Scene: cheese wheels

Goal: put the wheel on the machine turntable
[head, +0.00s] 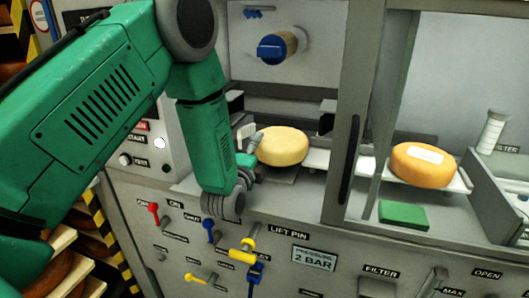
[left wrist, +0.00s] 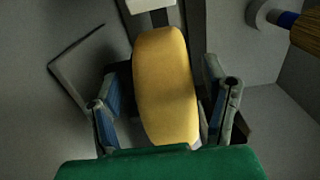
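A pale yellow cheese wheel (head: 282,146) is inside the left bay of the machine, over a dark flat support (head: 283,174) that may be the turntable. I cannot tell if it rests fully on it. My left gripper (head: 252,147) reaches in from the left, at the wheel's left side. In the left wrist view the wheel (left wrist: 165,85) lies between the two fingers of my left gripper (left wrist: 166,100), with a visible gap on each side, so the gripper looks open around it. My right gripper is in neither view.
An orange wheel with a white label (head: 424,165) sits on a light tray in the right bay, behind a grey post (head: 348,130). A green block (head: 403,215) lies before it. A blue-tipped brush (head: 277,47) sticks out above the pale wheel. Coloured levers (head: 208,230) line the front panel.

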